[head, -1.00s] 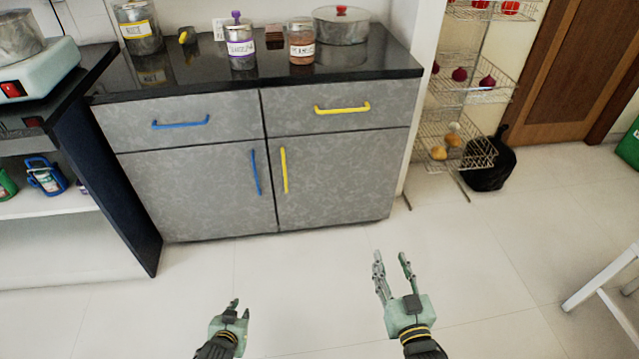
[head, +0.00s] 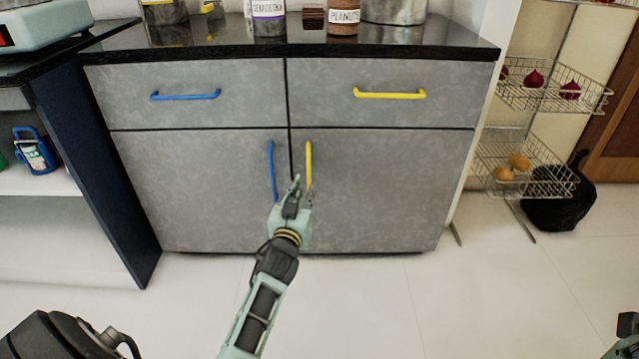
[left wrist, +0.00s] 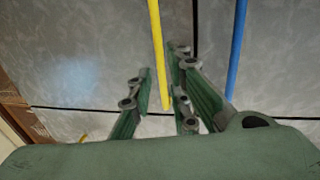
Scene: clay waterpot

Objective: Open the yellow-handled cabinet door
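The lower right cabinet door (head: 385,190) has an upright yellow handle (head: 309,160) near its left edge. The door looks closed and flush. My left gripper (head: 300,188) is in front of the lower end of this handle and hides part of the door edge. In the left wrist view my left gripper (left wrist: 160,92) is open, its fingers apart. The yellow handle (left wrist: 157,50) runs down into the gap between them; I cannot tell whether they touch it. A part of my right arm shows at the head view's lower right edge, with no fingers visible.
A blue handle (head: 272,170) on the neighbouring door is close to the left of the yellow one. A drawer above has a horizontal yellow handle (head: 390,95). A wire rack (head: 525,165) and a black bag (head: 562,205) stand to the right. The floor in front is clear.

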